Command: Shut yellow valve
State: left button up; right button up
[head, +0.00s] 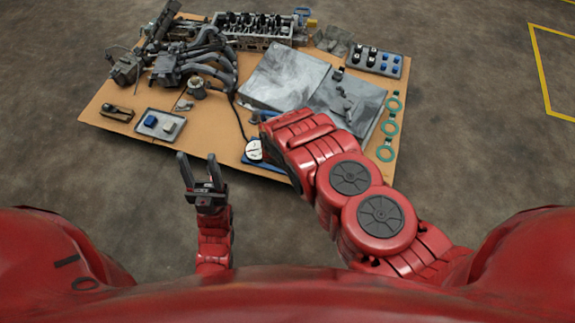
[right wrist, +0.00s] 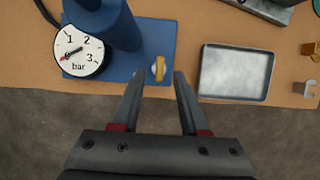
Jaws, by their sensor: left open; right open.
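The yellow valve (right wrist: 158,69) is a small yellow and pale handle on a blue base plate (right wrist: 152,30) in the right wrist view. Beside it are a blue cylinder (right wrist: 108,20) and a round white gauge (right wrist: 80,51) marked bar. My right gripper (right wrist: 159,78) is open and empty, with the valve between and just beyond its fingertips in the picture; no contact shows. In the head view the gauge (head: 254,150) shows, but my right arm hides the valve and my right gripper. My left gripper (head: 197,162) is open and empty, in front of the board.
The tan board (head: 215,158) holds an engine block (head: 255,30), manifold pipes (head: 205,62) and a small tray with blocks (head: 142,127). An empty metal tray (right wrist: 235,72) lies right of the valve in the right wrist view. Bare floor lies before the board.

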jog(key=shift+b+x, duration=0.9)
jog(key=shift+x, duration=0.45)
grip_shut()
